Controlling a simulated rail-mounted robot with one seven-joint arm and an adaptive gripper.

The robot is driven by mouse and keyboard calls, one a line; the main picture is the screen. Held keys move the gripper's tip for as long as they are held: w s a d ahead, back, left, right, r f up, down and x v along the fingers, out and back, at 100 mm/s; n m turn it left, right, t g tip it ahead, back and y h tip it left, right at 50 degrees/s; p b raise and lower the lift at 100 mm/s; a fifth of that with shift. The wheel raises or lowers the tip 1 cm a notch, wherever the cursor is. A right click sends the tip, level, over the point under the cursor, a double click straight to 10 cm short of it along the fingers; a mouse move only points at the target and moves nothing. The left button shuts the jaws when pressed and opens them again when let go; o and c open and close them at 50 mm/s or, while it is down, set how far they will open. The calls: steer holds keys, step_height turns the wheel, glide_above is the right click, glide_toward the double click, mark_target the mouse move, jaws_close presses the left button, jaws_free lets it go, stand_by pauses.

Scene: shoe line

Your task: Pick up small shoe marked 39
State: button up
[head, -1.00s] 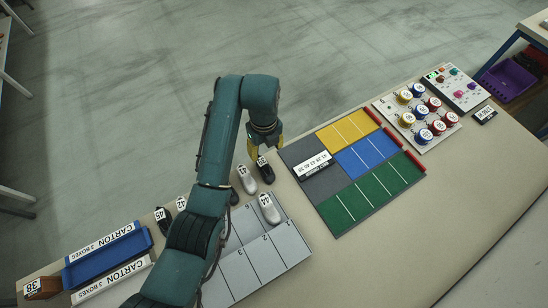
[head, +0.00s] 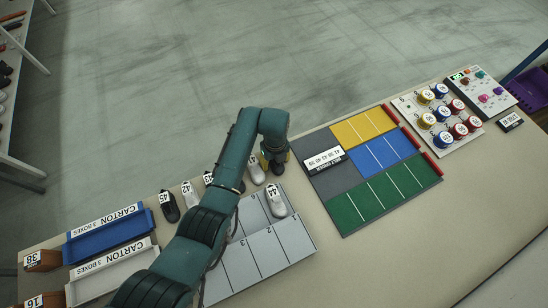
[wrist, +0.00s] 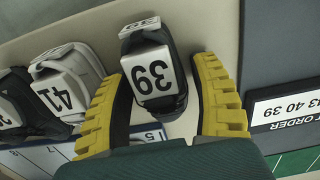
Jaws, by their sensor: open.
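The small dark shoe marked 39 (wrist: 153,76) stands upright on the bench, with its white label facing the wrist camera. My gripper (wrist: 164,110) is open, with one yellow finger on each side of the shoe. A narrow gap shows on the right; on the left the finger is very close, and I cannot tell whether it touches. In the head view my gripper (head: 273,160) is low at the bench's far edge and hides most of the shoe.
A light grey shoe marked 41 (wrist: 65,84) stands close to the left finger. The order board (head: 325,180) lies just right of my gripper. A grey shoe (head: 276,204) sits on the numbered grey tray (head: 265,255). More shoes, such as the one marked 45 (head: 169,207), stand left.

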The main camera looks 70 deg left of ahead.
steer(key=c, duration=1)
